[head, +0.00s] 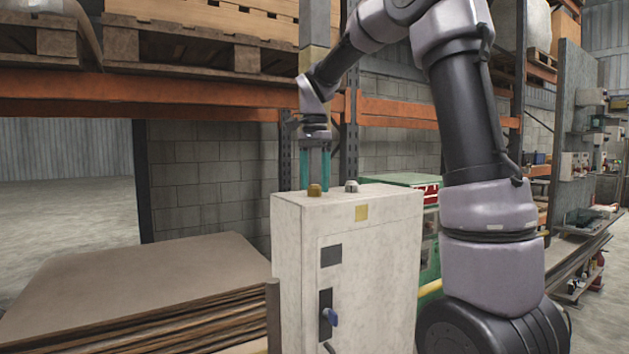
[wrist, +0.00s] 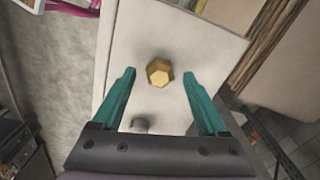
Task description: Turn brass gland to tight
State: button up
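The brass gland (head: 315,190) is a small gold hex piece on top of a pale grey cabinet (head: 366,260), near its left end. In the wrist view the gland (wrist: 159,72) lies ahead of and between my fingertips, with space on both sides. My gripper (head: 314,188) points down over the cabinet top with its two teal fingers apart. In the wrist view my gripper (wrist: 158,73) is open and empty. The fingers do not touch the gland there. Their exact height over the top is hard to tell. I see no tight mark.
A grey fitting (head: 351,186) stands on the cabinet top right of the gland. Stacked brown sheets (head: 140,290) lie to the left. An orange shelf beam (head: 200,92) with pallets runs behind.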

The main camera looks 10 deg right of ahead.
aim_at(315, 185)
notch_tip(315, 185, up, 11)
dwell(0.5)
jog(key=shift+f, duration=0.1)
